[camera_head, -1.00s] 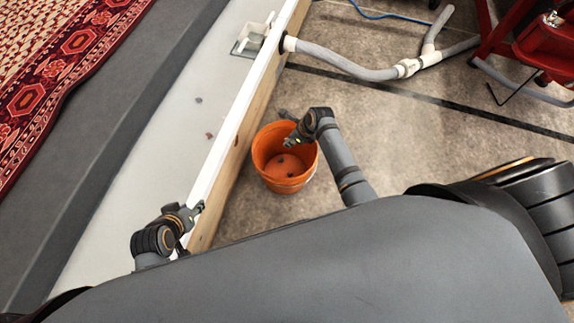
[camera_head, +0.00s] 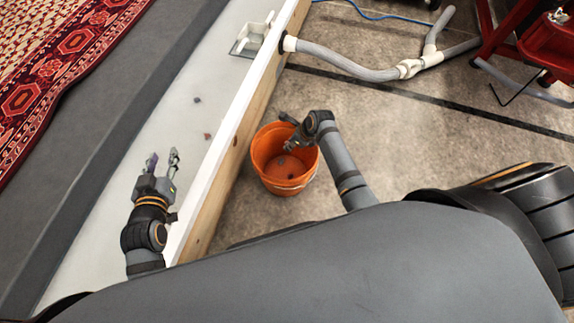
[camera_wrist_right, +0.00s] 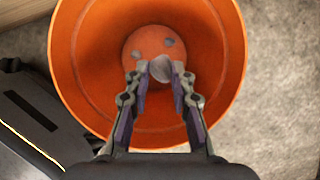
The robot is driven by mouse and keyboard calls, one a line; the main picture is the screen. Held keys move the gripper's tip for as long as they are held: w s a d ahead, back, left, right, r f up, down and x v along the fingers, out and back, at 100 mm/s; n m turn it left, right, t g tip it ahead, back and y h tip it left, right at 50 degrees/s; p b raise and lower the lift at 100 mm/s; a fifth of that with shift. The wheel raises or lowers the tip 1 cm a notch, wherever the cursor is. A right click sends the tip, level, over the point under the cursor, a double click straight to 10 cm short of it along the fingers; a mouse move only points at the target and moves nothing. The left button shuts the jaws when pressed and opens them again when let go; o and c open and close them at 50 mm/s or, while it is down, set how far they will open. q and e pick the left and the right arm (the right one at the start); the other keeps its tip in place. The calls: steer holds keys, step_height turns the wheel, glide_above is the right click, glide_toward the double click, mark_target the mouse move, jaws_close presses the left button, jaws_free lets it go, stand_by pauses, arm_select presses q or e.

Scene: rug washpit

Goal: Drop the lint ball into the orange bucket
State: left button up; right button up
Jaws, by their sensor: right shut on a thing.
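The orange bucket (camera_head: 262,165) stands upright on the floor beside the wooden wall. My right gripper (camera_head: 287,130) is over its mouth. In the right wrist view, my right gripper (camera_wrist_right: 160,70) points down into the bucket (camera_wrist_right: 85,60) and is shut on a grey lint ball (camera_wrist_right: 160,69) between its fingertips. My left gripper (camera_head: 162,160) is open and empty above the pale pit floor. A grey lint ball (camera_head: 197,100) and a reddish one (camera_head: 207,136) lie on that floor.
A white-topped wooden wall (camera_head: 232,120) runs between the pit and the concrete floor. A grey drain hose (camera_head: 345,66) and a red machine (camera_head: 548,50) are at the top right. A patterned rug (camera_head: 60,70) lies at the upper left.

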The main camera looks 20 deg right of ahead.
steer(key=o, duration=0.8)
steer(key=shift+c, duration=0.2)
steer(key=v, duration=1.2)
